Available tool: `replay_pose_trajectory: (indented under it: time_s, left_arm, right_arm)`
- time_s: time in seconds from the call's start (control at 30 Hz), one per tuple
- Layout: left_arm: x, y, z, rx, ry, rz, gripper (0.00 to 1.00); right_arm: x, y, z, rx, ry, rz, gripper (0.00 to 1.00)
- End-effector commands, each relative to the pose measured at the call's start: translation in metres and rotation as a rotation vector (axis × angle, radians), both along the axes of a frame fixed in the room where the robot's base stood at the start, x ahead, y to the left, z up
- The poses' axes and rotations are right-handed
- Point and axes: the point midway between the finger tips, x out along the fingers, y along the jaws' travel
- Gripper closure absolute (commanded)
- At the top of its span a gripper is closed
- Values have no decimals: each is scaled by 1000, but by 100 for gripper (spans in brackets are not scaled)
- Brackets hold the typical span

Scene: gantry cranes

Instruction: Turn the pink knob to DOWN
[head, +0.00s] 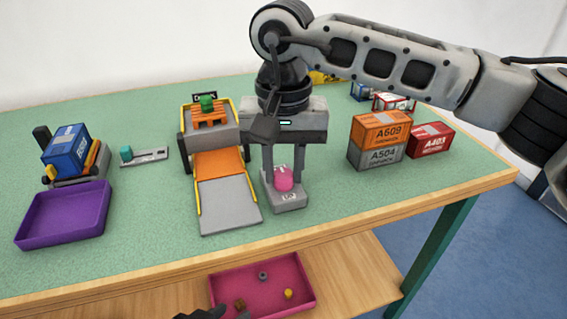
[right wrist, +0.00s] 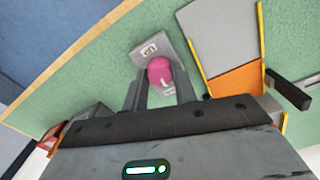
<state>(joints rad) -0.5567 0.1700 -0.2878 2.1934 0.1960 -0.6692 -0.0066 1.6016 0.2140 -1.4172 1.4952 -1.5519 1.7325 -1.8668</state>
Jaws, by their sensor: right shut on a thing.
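The pink knob (head: 284,181) sits on a small grey base (head: 290,201) near the front of the green table. A label on the base's near end appears to read UP. My right gripper (head: 283,178) comes down from above with one finger on each side of the knob, shut on it. In the right wrist view the knob (right wrist: 160,71) shows between the fingers, and its white mark points away from the visible label. No DOWN label shows; my gripper hides part of the base. Dark parts of my left gripper (head: 205,314) show at the bottom edge, their opening unclear.
A grey and orange ramp (head: 228,205) with yellow rails stands just left of the knob. Orange (head: 380,128), grey (head: 377,156) and red (head: 431,142) containers stand to the right. A purple tray (head: 63,215) lies left; a pink tray (head: 262,285) sits on the lower shelf.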

Motion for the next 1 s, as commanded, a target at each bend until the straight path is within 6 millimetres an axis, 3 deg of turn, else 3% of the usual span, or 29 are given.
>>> replay_pose_trajectory:
  time_s: [0.37,0.4,0.47,0.77,0.87,1.0]
  left_arm:
    - [-2,0,-2,0,7,1,64]
    - [-2,0,-2,0,8,0,64]
    - [-2,0,-2,0,8,0,64]
    - [-2,0,-2,0,8,0,64]
    - [-3,0,0,1,9,0,64]
    - [-4,0,1,6,23,-2,64]
  right_arm:
    - [0,0,1,2,-3,6,95]
    - [0,0,1,2,-3,6,64]
    - [0,0,1,1,-3,6,51]
    - [0,0,2,0,-2,5,51]
    - [1,0,10,0,-3,4,51]
    - [0,0,35,1,-4,4,51]
